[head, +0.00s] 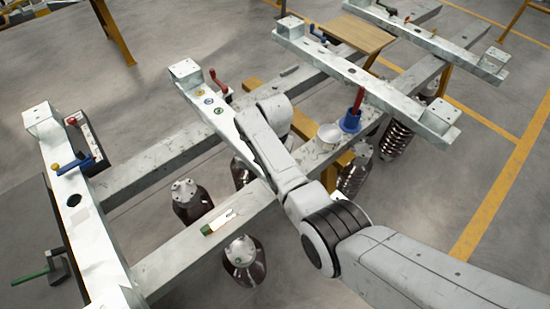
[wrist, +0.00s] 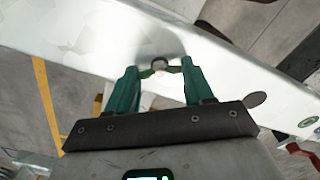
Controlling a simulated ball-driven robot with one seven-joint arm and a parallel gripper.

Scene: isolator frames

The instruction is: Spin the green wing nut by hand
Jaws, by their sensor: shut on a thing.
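The green wing nut (wrist: 147,73) shows in the wrist view, its wings spread to either side of a round grey stud end (wrist: 159,64) on a pale metal beam (wrist: 75,35). My gripper (wrist: 160,72) has its two green fingers on either side of the nut, shut on its wings. The fingers stand well apart, with the nut spanning the space between their tips. In the head view my arm hides the nut and the fingers. The same beam (head: 186,70) shows there, with yellow, blue and green round marks near its far end.
A red lever (head: 218,80) stands beside the beam. A red handle on a blue base (head: 350,121) stands to the right of my arm. A blue lever (head: 79,165) is on the left beam. Dark insulators (head: 243,262) hang below the rails. A labelled green-ended object (head: 220,222) lies on the front rail.

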